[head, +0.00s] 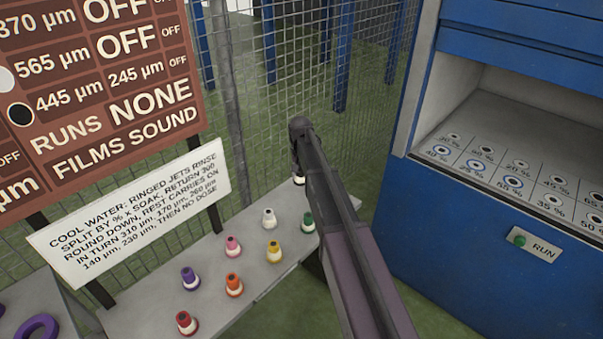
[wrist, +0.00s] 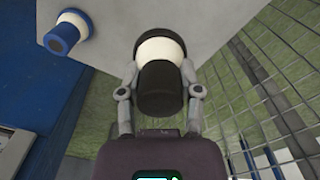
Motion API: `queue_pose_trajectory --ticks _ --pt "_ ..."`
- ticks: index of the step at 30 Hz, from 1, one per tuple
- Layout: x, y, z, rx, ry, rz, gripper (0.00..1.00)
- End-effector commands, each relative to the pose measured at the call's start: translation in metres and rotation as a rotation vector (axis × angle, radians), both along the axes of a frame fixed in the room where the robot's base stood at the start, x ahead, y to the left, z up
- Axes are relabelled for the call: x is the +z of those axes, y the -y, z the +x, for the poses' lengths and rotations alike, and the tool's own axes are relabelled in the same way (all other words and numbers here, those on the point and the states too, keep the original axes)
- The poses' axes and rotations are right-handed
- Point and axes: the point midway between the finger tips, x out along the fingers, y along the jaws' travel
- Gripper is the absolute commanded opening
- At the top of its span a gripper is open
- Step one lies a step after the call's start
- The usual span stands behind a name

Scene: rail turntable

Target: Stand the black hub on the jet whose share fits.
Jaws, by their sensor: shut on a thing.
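My gripper (wrist: 160,92) is shut on the black hub (wrist: 160,90), which has black ends and a white middle band. In the head view my arm hides most of the gripper; a bit of white and black hub (head: 299,180) shows below its end. Whether the hub touches the shelf is unclear. The jets are round holes with percent labels in the blue cabinet at right. Blue rings mark the 40 % jet (head: 441,150), the 25 % jet (head: 475,165) and the 55 % jet (head: 512,183). Others are unringed. The brown board (head: 95,95) shows a black dot beside 445 µm.
Several coloured hubs stand on the grey shelf (head: 212,255), including white (head: 269,219) and green (head: 308,223). A blue hub (wrist: 65,33) shows in the wrist view. The white sign (head: 130,215) gives splitting rules. A green RUN button (head: 519,240) sits on the cabinet front. Mesh fence stands behind.

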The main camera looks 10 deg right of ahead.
Motion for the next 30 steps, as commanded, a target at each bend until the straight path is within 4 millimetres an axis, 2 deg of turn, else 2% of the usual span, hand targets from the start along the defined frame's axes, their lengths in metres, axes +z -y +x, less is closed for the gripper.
queue_pose_trajectory --ticks 7,11,17,24,27,30 --pt "0.001 0.0 -0.001 -0.002 0.0 0.0 0.0" --pt "0.005 0.004 -0.013 -0.019 0.0 0.0 0.0" --pt "0.018 0.017 -0.055 -0.097 0.0 0.0 0.0" --pt "0.037 0.035 -0.121 -0.23 0.0 0.0 0.0" --pt "0.042 0.04 -0.14 -0.273 0.001 0.0 0.0" --pt "0.045 0.043 -0.151 -0.302 0.001 0.0 0.0"
